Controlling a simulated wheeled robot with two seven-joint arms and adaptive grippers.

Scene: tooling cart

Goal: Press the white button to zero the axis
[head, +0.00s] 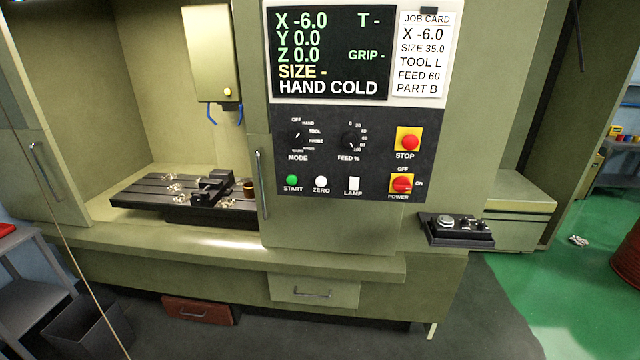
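The white round button (321,184) sits on the dark control panel (330,125), above the word ZERO. It stands between the green START button (292,180) and the white square LAMP switch (354,184). The screen (330,50) above reads X -6.0, Y 0.0, Z 0.0, SIZE -, T -, GRIP - and HAND COLD. The job card (423,55) beside it reads X -6.0, SIZE 35.0, TOOL L, FEED 60, PART B. Neither of my grippers shows in the head view.
The panel also carries a red STOP button (408,140), a red POWER switch (401,184), a MODE knob (298,139) and a FEED knob (351,141). A door handle (262,183) stands left of the panel. A black pendant box (456,230) juts out below right. Space before the panel is clear.

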